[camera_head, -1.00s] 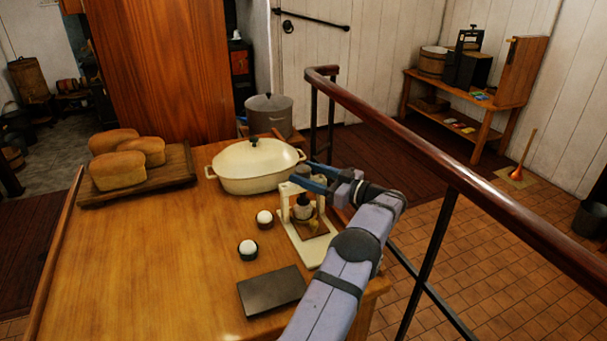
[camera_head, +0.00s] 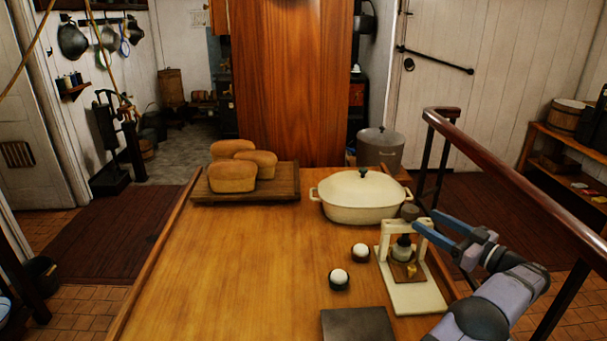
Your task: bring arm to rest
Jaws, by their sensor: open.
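My gripper (camera_head: 430,225) is at the right side of the wooden table (camera_head: 240,270). Its blue fingers are apart and point left, close to the top of a cream stand (camera_head: 412,297). I cannot tell whether they touch it. The stand holds a small dark-topped vessel (camera_head: 402,249) and a small yellowish thing (camera_head: 411,270). My arm reaches in from the lower right corner.
A cream lidded pot (camera_head: 358,197) stands behind the stand. Two dark cups with white eggs (camera_head: 338,278) (camera_head: 361,252) sit left of it. A dark slab (camera_head: 357,325) lies in front. Loaves (camera_head: 233,175) rest on a board (camera_head: 288,186). A railing (camera_head: 510,175) runs along the right.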

